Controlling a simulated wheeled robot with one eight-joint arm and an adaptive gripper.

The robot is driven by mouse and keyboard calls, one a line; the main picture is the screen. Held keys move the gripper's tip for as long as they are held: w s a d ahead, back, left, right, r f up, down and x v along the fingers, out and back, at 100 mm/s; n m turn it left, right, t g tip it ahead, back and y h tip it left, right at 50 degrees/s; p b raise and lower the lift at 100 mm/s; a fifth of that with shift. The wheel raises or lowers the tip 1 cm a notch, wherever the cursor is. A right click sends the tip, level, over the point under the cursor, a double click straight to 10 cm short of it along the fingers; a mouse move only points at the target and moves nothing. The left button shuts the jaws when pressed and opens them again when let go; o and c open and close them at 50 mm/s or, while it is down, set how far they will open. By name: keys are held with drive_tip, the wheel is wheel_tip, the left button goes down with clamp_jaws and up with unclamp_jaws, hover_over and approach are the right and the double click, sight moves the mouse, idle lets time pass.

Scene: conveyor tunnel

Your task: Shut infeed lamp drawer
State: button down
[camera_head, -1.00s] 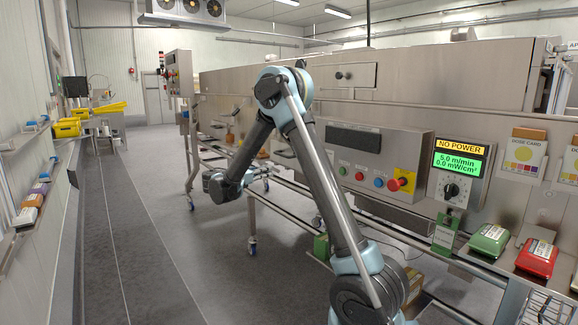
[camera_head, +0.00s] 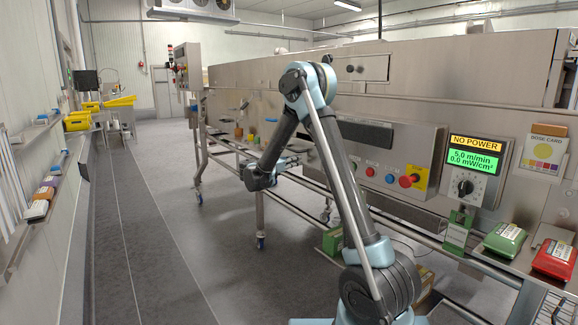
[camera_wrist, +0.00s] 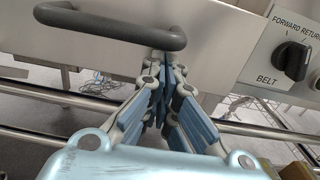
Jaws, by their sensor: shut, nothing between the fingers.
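In the wrist view a dark grey bar handle (camera_wrist: 110,24) sits on a plain steel front (camera_wrist: 225,45). I cannot tell for sure whether this front is the infeed lamp drawer, or how far it stands out. My gripper (camera_wrist: 163,72) is shut and empty, its fingertips just below the handle's right end. I cannot tell whether they touch the steel. In the head view my gripper (camera_head: 291,162) is small beside the long steel tunnel machine (camera_head: 265,75), and my arm covers part of the machine's front.
A BELT knob (camera_wrist: 292,60) is right of the handle. Steel rails (camera_wrist: 60,97) run below. In the head view a red stop knob (camera_head: 408,181) and a NO POWER display (camera_head: 474,158) are on the machine. The aisle floor (camera_head: 150,220) at left is clear.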

drive_tip(key=shift+x, duration=0.8)
drive_tip(key=x, duration=0.9)
drive_tip(key=shift+w+d, duration=0.25)
drive_tip(key=shift+w, duration=0.05)
